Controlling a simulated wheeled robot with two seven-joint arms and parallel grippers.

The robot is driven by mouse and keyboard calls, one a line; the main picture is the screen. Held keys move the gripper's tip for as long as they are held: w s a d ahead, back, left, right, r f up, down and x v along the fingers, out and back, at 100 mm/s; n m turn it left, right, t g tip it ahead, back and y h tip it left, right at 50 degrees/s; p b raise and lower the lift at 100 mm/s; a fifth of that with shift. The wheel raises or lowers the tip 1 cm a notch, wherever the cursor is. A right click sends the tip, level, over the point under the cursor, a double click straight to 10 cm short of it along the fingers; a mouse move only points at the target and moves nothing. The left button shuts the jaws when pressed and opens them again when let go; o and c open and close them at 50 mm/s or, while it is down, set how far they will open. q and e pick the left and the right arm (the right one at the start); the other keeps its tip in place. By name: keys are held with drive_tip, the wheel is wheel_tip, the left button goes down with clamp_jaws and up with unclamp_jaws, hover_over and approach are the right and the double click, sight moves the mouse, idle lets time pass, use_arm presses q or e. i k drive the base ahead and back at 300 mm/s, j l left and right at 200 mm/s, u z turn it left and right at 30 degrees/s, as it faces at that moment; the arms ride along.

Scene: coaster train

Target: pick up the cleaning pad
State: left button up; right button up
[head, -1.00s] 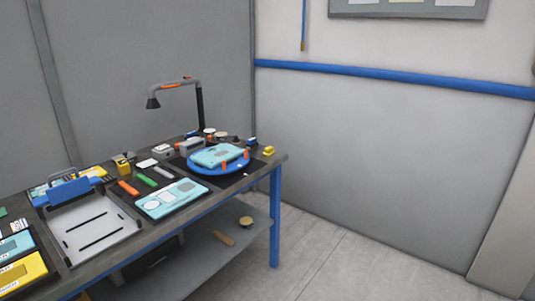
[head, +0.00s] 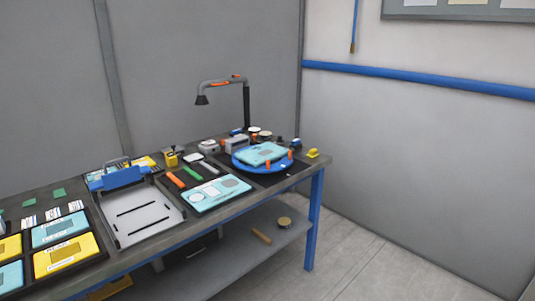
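I cannot tell for certain which thing is the cleaning pad. A small yellow block (head: 312,153) sits at the right end of the workbench top (head: 312,169). A small round tan-topped thing (head: 285,223) lies on the lower shelf (head: 240,256), with a tan stick-like piece (head: 261,236) to its left. Neither of my grippers shows in the head view.
On the bench stand a blue turntable (head: 240,165) bearing a light-blue plate, a grey tray (head: 145,217) with a blue clamp, a lamp (head: 245,105), coloured sticks and yellow and light-blue panels. Floor (head: 365,255) right of the bench is clear.

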sight(313, 153)
drive_tip(key=i+l+u, duration=0.15)
drive_tip(key=l+u, duration=0.3)
drive_tip(key=i+l+u, duration=0.15)
drive_tip(key=l+u, duration=0.2)
drive_tip(key=u, duration=0.15)
drive_tip(key=l+u, duration=0.9)
